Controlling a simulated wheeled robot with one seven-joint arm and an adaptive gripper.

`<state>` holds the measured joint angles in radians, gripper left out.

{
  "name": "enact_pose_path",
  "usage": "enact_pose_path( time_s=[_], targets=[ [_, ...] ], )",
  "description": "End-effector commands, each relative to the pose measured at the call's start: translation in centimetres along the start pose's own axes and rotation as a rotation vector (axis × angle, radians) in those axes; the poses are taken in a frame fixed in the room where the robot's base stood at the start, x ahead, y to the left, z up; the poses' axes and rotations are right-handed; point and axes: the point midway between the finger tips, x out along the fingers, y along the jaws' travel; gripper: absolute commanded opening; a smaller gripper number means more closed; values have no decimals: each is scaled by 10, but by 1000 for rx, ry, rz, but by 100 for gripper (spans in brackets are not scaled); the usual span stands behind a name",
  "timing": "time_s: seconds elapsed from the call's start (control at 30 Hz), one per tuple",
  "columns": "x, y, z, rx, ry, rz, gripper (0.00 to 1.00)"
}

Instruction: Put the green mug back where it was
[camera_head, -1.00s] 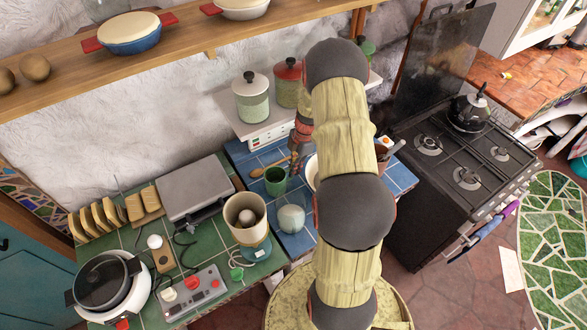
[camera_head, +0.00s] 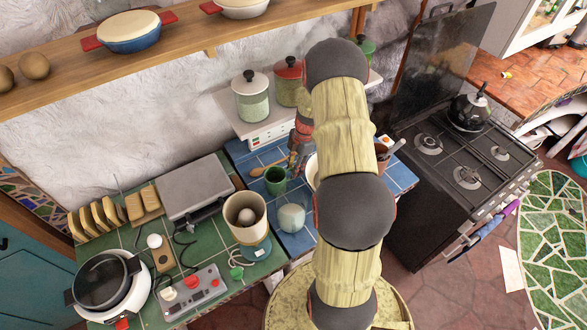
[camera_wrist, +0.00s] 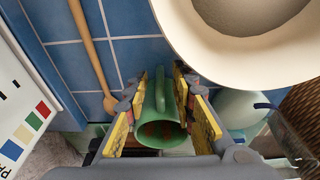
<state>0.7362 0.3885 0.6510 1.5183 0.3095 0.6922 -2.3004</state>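The green mug (camera_head: 275,181) stands on the blue tiled counter, left of my arm. In the wrist view the green mug (camera_wrist: 160,132) lies between my two yellow-padded fingers, with its handle towards the top of the picture. My gripper (camera_wrist: 162,88) is open around the handle side; narrow gaps show between the fingers and the mug. In the head view my gripper (camera_head: 294,166) is just to the right of the mug and partly hidden by my arm.
A wooden spoon (camera_wrist: 94,50) lies beside the mug. A large pale bowl (camera_wrist: 188,44) is close on the other side. A pale rounded vessel (camera_head: 291,218) stands in front. The blue tiles (camera_head: 239,154) at the back left are bare.

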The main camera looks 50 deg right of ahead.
Motion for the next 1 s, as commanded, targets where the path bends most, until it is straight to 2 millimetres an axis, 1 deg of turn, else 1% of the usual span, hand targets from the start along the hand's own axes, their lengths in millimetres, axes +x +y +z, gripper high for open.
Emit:
enact_pose_path(
  time_s=[0.17,0.27,0.5,0.6,0.7,0.87,0.97,1.0],
  targets=[
    [-8,1,0,0,-1,3,26],
    [-23,2,0,0,-2,5,26],
    [-73,1,0,0,-2,5,26],
    [-91,1,0,1,-2,3,26],
    [-106,1,0,0,-2,3,26],
    [-119,0,-1,1,-1,1,26],
    [-129,2,-8,13,-7,5,26],
    [-135,2,-15,26,-12,9,26]
  ],
)
